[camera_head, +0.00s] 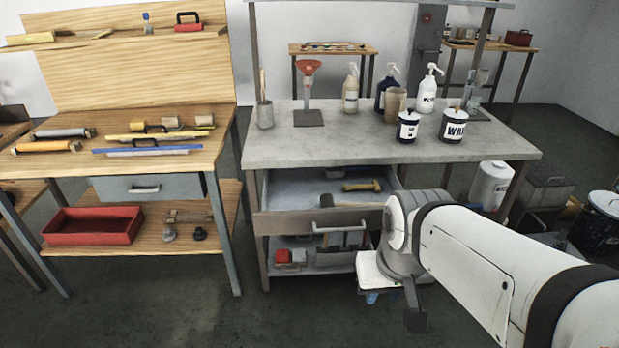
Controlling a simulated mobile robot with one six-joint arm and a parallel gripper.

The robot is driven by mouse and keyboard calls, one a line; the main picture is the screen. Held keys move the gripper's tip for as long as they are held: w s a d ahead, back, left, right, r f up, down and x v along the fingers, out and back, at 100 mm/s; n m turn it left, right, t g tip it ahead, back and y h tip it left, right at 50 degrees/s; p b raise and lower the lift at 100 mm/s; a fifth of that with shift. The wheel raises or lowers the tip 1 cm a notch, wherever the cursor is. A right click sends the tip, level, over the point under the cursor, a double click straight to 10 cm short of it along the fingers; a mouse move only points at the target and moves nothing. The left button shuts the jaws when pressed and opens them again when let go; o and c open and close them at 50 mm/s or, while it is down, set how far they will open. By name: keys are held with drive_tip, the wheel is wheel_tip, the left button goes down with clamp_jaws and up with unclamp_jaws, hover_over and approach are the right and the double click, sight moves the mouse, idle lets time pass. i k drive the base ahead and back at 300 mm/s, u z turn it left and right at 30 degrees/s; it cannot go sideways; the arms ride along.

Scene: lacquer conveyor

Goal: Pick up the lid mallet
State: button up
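The drawer (290,222) of the grey workbench is pulled open. At its front lies a mallet-like tool with a dark head (327,201) and a thin brown handle, partly cut off from view by the drawer front. A yellow hammer-like tool (361,187) lies farther back in the drawer. I cannot tell for sure which is the lid mallet. My white arm reaches in from the right, its wrist just right of the drawer. My gripper (414,317) seems to be the dark part hanging below the wrist, apart from both tools; its fingers are not clear.
The grey benchtop (330,145) holds a funnel stand (308,80), bottles and tins. A shelf under the drawer holds red and grey items. The wooden bench at left carries rollers and bars, with a red tray (93,226) below. The floor in front is clear.

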sight(327, 200)
drive_tip(key=z, duration=0.05)
drive_tip(key=k, duration=0.55)
drive_tip(key=u, duration=0.25)
drive_tip(key=i, duration=1.75)
drive_tip(key=z, duration=0.85)
